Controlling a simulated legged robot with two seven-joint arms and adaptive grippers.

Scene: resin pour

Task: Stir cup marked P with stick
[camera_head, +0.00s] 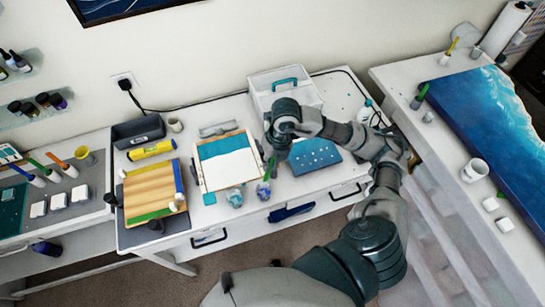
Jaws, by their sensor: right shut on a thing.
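My right gripper (271,152) reaches over the white table from the right, pointing down. It is shut on a thin stick (269,170), which runs down to a small clear cup with bluish-purple contents (263,191). The stick's lower end appears to be in or right at this cup; its tip is too small to tell. A second clear cup with blue-green contents (235,197) stands just to the left. No letter P can be read on either cup. My left gripper is out of view.
A framed blue-and-white panel (225,160) lies behind the cups. A wooden board (152,192) lies left, a blue board (314,156) right. A white bin (284,92) stands behind. A side table with a blue resin piece (478,118) is at right.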

